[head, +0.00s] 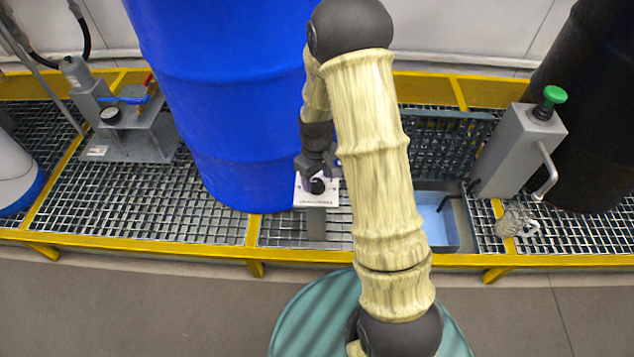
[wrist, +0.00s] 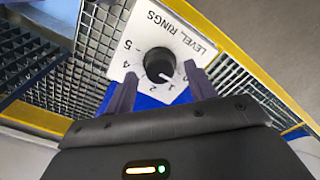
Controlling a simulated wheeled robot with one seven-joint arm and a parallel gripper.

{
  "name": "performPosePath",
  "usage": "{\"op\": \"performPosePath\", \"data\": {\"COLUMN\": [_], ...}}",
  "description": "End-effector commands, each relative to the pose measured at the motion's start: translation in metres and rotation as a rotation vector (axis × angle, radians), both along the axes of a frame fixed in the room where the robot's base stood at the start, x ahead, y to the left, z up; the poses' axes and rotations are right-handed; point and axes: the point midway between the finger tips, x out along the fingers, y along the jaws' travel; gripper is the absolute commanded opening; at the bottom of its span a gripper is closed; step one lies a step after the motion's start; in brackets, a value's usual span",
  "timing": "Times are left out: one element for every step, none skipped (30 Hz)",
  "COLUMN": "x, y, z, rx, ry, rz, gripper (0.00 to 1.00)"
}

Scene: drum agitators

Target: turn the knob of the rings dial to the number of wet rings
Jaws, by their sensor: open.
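The rings dial is a white plate (head: 328,200) on a grey post in front of the blue drum. In the wrist view the plate (wrist: 182,34) reads "LEVEL, RINGS" and has numbers from 1 to 5 around a round black knob (wrist: 158,62). The knob's white pointer line points toward the 1. My gripper (head: 316,172) is above the dial. In the wrist view my gripper (wrist: 160,74) is open, with one finger on each side of the knob's near edge. I cannot tell whether the fingers touch it. I see no wet rings clearly in either view.
The blue drum (head: 225,100) stands close behind the dial. A gauge stand (head: 130,130) is at left. A yellow rail (head: 150,238) edges the grating.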

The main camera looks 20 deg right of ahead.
Motion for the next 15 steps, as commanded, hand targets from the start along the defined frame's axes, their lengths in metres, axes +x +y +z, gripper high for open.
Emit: {"op": "performPosePath", "data": {"x": [0.0001,0.0001,0.0000,0.0000,0.0002,0.0002,0.0003,0.0003,0.0004,0.0004,0.0003,0.0004,0.0004,0.0003,0.0003], "y": [0.0000,0.0000,-0.0001,-0.0001,-0.0001,-0.0001,-0.0002,-0.0002,-0.0001,-0.0001,-0.0002,-0.0001,-0.0001,-0.0003,-0.0003], "z": [-0.0077,-0.0099,-0.0121,-0.0131,-0.0137,-0.0140,-0.0140,-0.0138,-0.0136,-0.0135,-0.0135,-0.0134,-0.0134,-0.0134,-0.0134], "rx": [0.000,0.000,0.000,0.000,0.000,-0.001,0.000,0.000,0.000,0.000,0.000,0.000,0.000,0.000,0.000], "ry": [0.000,0.000,0.000,0.000,0.000,0.000,-0.001,-0.001,-0.001,-0.001,-0.001,-0.001,-0.001,-0.001,-0.001], "rz": [0.000,0.000,0.000,0.000,0.000,0.000,0.000,0.000,0.000,0.000,0.000,0.000,0.000,0.000,0.000], "gripper": [0.55,0.55,0.55,0.55,0.55,0.55,0.55,0.55,0.55,0.55,0.55,0.55,0.53,0.47,0.39]}}
